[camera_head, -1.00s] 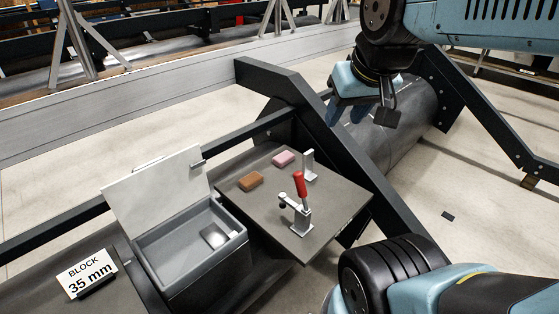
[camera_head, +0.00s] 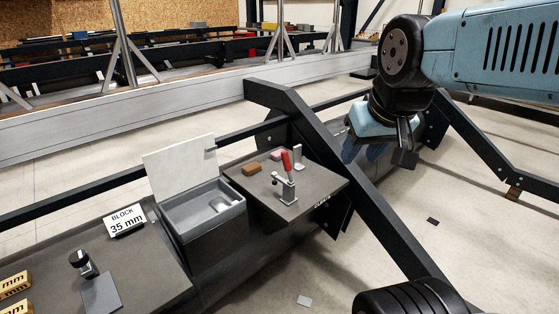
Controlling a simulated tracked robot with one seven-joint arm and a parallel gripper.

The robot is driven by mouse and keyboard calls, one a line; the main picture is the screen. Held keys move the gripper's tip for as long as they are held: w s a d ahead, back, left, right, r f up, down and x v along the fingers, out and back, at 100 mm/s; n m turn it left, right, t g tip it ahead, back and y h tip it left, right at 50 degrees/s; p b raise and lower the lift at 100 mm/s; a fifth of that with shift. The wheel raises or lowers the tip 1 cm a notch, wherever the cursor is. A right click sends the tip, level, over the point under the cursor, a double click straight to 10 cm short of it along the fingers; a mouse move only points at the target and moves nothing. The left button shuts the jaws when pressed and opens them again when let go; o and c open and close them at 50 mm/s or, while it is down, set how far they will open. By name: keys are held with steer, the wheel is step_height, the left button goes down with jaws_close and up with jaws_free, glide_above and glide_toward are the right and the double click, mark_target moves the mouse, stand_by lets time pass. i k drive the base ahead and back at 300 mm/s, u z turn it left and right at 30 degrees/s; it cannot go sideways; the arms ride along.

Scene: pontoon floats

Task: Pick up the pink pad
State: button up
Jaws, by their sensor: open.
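The pink pad (camera_head: 276,155) lies on a small dark shelf (camera_head: 312,198), near its back edge. My gripper (camera_head: 380,152) hangs to the right of the shelf, beyond a dark slanted beam, well away from the pad. It is open and I see nothing between its fingers.
A grey open-lidded box (camera_head: 205,215) stands left of the shelf. A small upright metal bracket (camera_head: 299,155) stands right of the pad. A dark slanted beam (camera_head: 350,180) runs between my gripper and the shelf. A "BLOCK 35 mm" sign (camera_head: 126,221) stands on the left bench.

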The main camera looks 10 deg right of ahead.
mark_target(276, 156)
steer(key=z, duration=0.45)
steer(key=i, duration=1.85)
steer(key=u, duration=0.65)
steer(key=k, duration=0.8)
steer(key=u, duration=0.2)
steer(key=i, duration=0.75)
steer(key=z, duration=0.1)
